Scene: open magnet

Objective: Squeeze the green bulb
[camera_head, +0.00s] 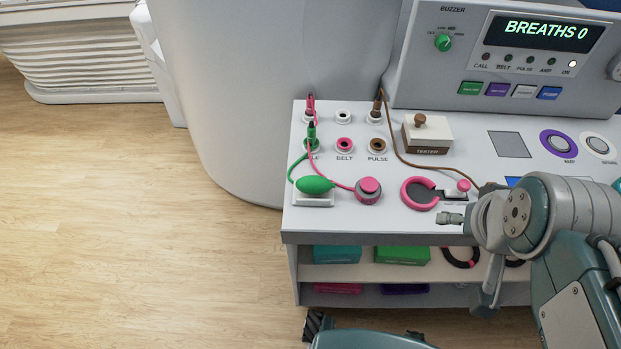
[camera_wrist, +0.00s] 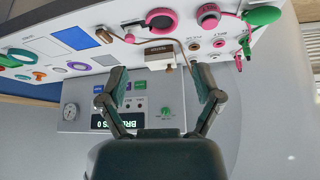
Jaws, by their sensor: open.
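The green bulb (camera_head: 315,185) lies on a small white stand (camera_head: 314,199) at the front left of the white console top, with a green tube curling up to a green plug (camera_head: 311,134). The bulb also shows at the upper right edge of the wrist view (camera_wrist: 263,15). My gripper (camera_wrist: 160,82) is open and empty in the wrist view, its two fingers spread wide. It is apart from the bulb, which lies outside the fingers, up and to the right. In the head view my arm is at the right and the fingers are hard to make out.
A pink-topped knob (camera_head: 368,189), a pink ring (camera_head: 418,193) and a wooden-knobbed box (camera_head: 427,134) stand right of the bulb. Pink and brown cords cross the top. A grey panel (camera_head: 520,60) reading "BREATHS 0" rises behind. Shelves below hold boxes. The floor at left is clear.

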